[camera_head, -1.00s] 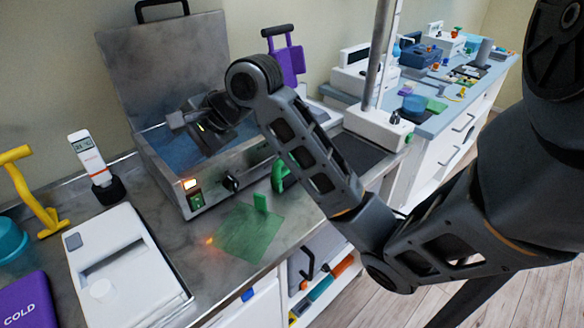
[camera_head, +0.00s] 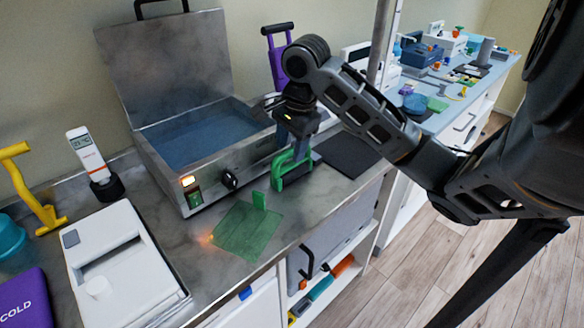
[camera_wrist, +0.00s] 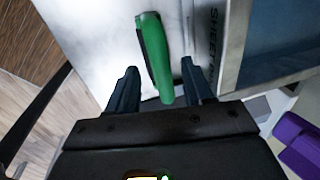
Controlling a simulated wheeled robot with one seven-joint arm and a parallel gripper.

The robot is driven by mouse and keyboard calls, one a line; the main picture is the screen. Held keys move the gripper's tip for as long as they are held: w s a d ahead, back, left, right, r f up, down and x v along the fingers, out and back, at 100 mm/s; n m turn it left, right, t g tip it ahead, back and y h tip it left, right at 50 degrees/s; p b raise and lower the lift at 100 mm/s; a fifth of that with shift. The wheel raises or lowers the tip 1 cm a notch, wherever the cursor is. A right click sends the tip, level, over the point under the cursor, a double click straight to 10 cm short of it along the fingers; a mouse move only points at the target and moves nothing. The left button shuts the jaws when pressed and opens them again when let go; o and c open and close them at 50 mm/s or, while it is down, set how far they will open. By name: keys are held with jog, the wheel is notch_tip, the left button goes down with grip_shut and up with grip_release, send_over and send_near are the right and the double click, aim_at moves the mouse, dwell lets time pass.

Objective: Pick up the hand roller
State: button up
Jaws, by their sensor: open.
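A green handled object (camera_head: 291,171), probably the hand roller, stands on the steel counter to the right of the metal bath. Its upright green handle also shows in the wrist view (camera_wrist: 154,58), between the two fingers in the picture. My gripper (camera_head: 297,143) points down right over it, with its jaws open and nothing held. In the wrist view my gripper (camera_wrist: 158,80) has one dark finger on each side of the handle. I cannot tell whether the fingertips touch it. The gripper partly hides the handle's top in the head view.
The open metal bath (camera_head: 205,140) stands close left of my gripper. A purple handled object (camera_head: 278,66) is behind. A green sheet (camera_head: 245,232) lies in front, and a dark mat (camera_head: 347,154) lies to the right. A white device (camera_head: 120,265) fills the left front.

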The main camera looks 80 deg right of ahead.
aim_at(289, 151)
jog(key=shift+w+d+f, duration=0.15)
jog(key=shift+w+f, duration=0.05)
jog(key=shift+f, duration=0.7)
jog(key=shift+w+d+f, duration=0.1)
jog(key=shift+w+f, duration=0.05)
jog(key=shift+f, duration=0.75)
jog(key=shift+c, duration=0.3)
